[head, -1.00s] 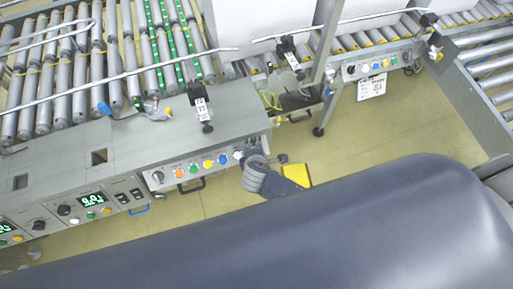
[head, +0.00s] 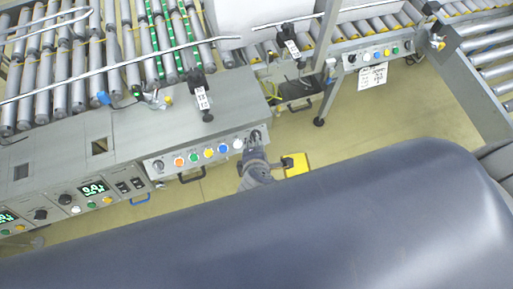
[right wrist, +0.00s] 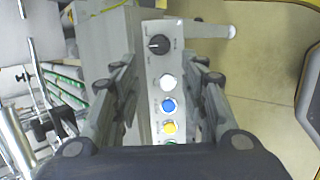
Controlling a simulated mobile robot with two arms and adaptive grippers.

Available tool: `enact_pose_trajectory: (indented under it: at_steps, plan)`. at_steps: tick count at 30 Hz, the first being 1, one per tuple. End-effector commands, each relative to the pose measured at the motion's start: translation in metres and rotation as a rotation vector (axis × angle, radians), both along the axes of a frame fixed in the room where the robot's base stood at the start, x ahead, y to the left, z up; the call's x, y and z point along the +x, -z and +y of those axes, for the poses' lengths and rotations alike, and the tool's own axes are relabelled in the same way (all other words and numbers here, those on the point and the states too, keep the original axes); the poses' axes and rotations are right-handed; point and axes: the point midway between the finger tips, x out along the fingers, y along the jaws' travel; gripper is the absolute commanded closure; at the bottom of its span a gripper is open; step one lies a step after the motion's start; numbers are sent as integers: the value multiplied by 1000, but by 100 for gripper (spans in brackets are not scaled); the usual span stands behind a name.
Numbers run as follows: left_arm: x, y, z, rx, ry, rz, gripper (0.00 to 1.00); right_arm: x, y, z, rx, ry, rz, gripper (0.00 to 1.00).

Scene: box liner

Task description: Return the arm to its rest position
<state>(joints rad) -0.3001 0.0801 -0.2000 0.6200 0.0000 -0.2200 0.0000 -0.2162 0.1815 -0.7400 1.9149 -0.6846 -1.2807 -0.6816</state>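My right gripper (right wrist: 162,72) shows in the right wrist view with its fingers spread wide on both sides and nothing between them. It faces the control panel (right wrist: 153,65), where a black knob (right wrist: 158,44) and a column of white, blue (right wrist: 168,105), yellow and green buttons show between the fingers. In the head view a grey end part of my right arm (head: 255,168) is in front of the right end of the panel (head: 213,150); whether it touches the panel cannot be told. My left gripper is out of view.
Roller conveyors (head: 110,60) lie behind the panel. A second button panel (head: 377,54) with a hanging paper tag (head: 372,77) stands at the upper right. A yellow object (head: 295,164) is close beside my right arm's end. Open floor (head: 400,115) lies to the right.

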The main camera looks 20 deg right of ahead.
Motion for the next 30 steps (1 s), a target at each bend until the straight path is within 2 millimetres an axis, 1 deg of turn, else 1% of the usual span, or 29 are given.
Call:
enact_pose_trajectory:
  at_steps: [4, 18, 21, 23, 26, 27, 29, 30]
  plan:
    - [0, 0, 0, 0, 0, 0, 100, -3, -3, 1, -1, 1, 1, 60]
    - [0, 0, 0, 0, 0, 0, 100, -3, -3, 1, 0, 0, 1, 60]
    - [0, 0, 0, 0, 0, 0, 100, -3, 1, 0, 2, 3, 6, 60]
    - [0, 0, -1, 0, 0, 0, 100, -4, 12, -1, 11, 9, 20, 60]
    - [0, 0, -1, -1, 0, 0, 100, -9, 47, -6, 48, 36, 64, 60]
    - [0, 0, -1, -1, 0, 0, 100, -13, 67, -9, 71, 55, 89, 60]
    - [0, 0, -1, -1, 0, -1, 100, -22, 100, -16, 114, 94, 133, 60]
    - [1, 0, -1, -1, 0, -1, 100, -30, 123, -22, 149, 127, 163, 60]
